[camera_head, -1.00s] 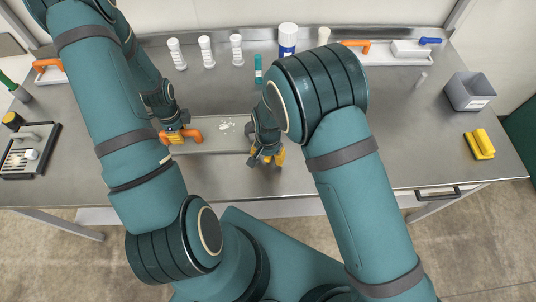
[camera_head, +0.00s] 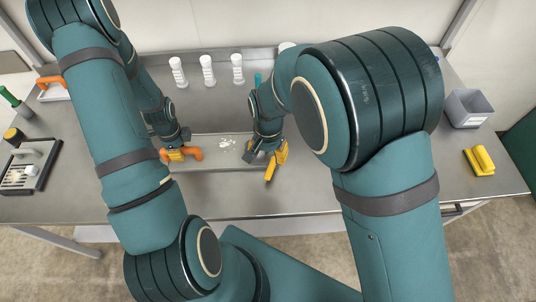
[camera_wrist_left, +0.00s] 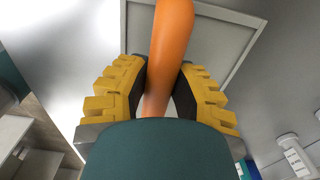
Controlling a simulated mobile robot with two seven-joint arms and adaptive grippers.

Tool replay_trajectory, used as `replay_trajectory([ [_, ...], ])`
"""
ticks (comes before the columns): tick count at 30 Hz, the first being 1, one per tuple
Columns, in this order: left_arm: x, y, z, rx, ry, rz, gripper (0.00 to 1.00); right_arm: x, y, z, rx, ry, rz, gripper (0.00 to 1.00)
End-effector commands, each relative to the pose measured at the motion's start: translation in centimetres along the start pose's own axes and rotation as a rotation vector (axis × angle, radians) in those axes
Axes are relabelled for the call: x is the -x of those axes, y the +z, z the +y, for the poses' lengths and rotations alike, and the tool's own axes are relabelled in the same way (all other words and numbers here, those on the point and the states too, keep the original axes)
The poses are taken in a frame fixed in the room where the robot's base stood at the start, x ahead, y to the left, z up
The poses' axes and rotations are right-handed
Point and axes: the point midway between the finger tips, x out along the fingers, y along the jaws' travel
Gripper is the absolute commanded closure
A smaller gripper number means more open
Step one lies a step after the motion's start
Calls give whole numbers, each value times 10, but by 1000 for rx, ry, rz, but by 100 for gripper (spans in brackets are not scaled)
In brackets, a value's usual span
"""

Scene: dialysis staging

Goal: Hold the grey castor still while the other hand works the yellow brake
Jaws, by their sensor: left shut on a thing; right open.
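My left gripper (camera_head: 174,154) is shut on an orange handle (camera_head: 194,154) at the left end of a flat grey tray (camera_head: 212,160). In the left wrist view the orange bar (camera_wrist_left: 172,50) runs between the dark pads of the yellow fingers. My right gripper (camera_head: 276,164) is open beside the tray's right end, its yellow fingers spread. Whether it touches the tray is unclear, and that end is partly hidden by the gripper. I cannot make out a grey castor or a yellow brake in either view.
Small white pieces (camera_head: 227,143) lie on the tray. Several white bottles (camera_head: 208,70) stand at the back. A grey bin (camera_head: 468,108) and a yellow object (camera_head: 479,160) are at right. A dark tray (camera_head: 24,170) is at left. The front middle of the steel table (camera_head: 240,202) is clear.

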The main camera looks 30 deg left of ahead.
Motion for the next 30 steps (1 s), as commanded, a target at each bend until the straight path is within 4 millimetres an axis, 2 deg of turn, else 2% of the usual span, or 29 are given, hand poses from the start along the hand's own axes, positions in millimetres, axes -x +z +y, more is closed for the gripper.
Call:
replay_trajectory([
  [7, 0, 0, 0, 1, -1, 0, 100, 0, 0, 0, 0, 0, 0, 47],
  [8, 0, 0, 0, 1, -1, 0, 63, 0, 0, 0, 0, 0, 0, 47],
  [9, 0, 0, 0, 1, -1, 0, 49, 0, 0, 0, 0, 0, 0, 47],
  [10, 0, 0, 0, 1, -1, 0, 43, 0, 0, 0, 0, 0, 0, 47],
  [16, 0, 0, 0, 1, 0, 0, 43, 0, 0, 0, 0, 0, 0, 47],
  [17, 0, 0, 0, 1, 0, 0, 34, 0, 0, 0, 0, 0, 0, 47],
  [18, 0, 0, 0, 0, 0, 0, 29, 0, 0, 0, 0, 0, 0, 47],
  [30, 3, 0, 0, 0, 0, 0, 29, 2, 0, 0, 0, 0, 0, 47],
])
